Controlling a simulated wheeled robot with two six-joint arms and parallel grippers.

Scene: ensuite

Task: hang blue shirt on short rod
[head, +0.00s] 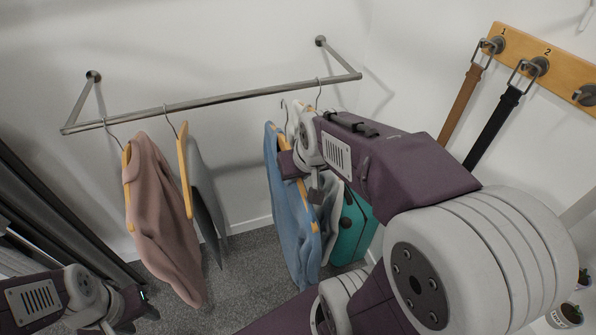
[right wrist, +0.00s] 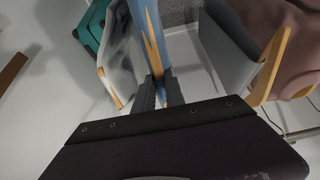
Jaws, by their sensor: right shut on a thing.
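The blue shirt (head: 286,225) hangs on a wooden hanger below the short metal rod (head: 225,99), right of its middle. My right gripper (head: 300,170) is shut on the hanger; the right wrist view shows its fingers (right wrist: 160,92) around the wood, with blue cloth (right wrist: 141,45) beyond. The hanger's hook (head: 284,106) is close under the rod; I cannot tell whether it touches it. My left gripper (head: 133,306) is low at the left, empty, its fingers too unclear to judge.
A pink garment (head: 160,215) and a grey garment (head: 204,190) hang on the rod's left part. A pale garment (head: 332,205) hangs just right of the shirt. A teal case (head: 352,230) stands behind. Brown (head: 460,103) and black (head: 492,127) belts hang on the right wall.

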